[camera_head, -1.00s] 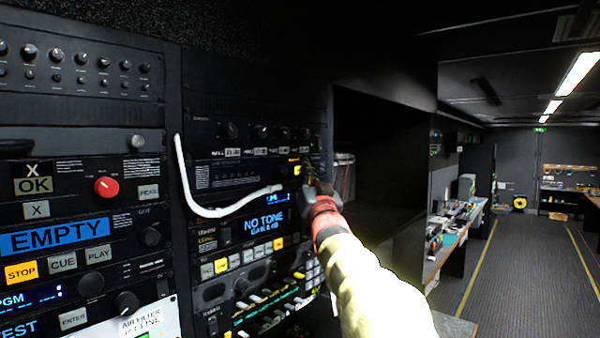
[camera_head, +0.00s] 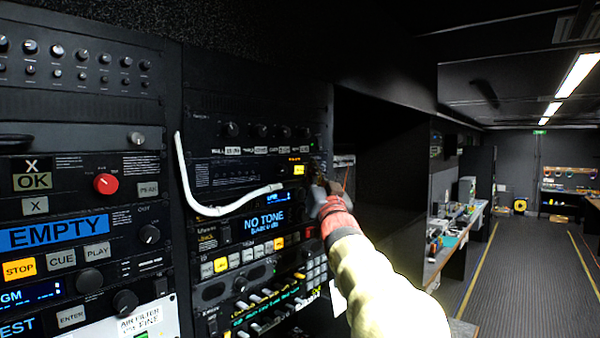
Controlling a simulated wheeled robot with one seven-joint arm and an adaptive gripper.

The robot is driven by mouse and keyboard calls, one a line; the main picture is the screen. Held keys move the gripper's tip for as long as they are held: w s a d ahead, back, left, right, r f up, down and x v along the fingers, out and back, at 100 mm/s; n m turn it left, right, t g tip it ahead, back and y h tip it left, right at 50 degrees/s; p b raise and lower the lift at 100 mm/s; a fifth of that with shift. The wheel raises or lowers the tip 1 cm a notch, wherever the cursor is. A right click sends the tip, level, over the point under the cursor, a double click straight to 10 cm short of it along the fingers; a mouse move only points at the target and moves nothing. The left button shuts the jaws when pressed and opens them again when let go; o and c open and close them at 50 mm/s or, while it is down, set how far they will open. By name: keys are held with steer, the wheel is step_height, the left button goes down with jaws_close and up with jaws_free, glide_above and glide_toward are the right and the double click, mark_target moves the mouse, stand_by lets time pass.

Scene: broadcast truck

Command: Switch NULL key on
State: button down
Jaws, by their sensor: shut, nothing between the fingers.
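The right rack (camera_head: 208,112) holds an upper panel with a row of knobs and, below them, a row of small pale keys (camera_head: 233,151). The leftmost label in that row may read NULL, but it is too small to be sure. A lit yellow key (camera_head: 299,170) is at the right end of the panel below. My gripper (camera_head: 318,182) is shut and empty, at the right edge of the rack, just right of the lit key. The arm partly hides the panel's right end. I cannot tell whether the fingertips touch the panel.
A white cable (camera_head: 184,175) curves in front of the right rack's left side and reaches toward the lit key. A blue display (camera_head: 264,222) reads NO TONE. The left rack has a red knob (camera_head: 106,184). An aisle (camera_head: 530,275) with a workbench (camera_head: 445,250) is open at right.

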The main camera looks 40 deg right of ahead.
steer(key=s, duration=0.4)
steer(key=shift+d, duration=0.2)
steer(key=shift+s, duration=0.1)
stand_by(0.8)
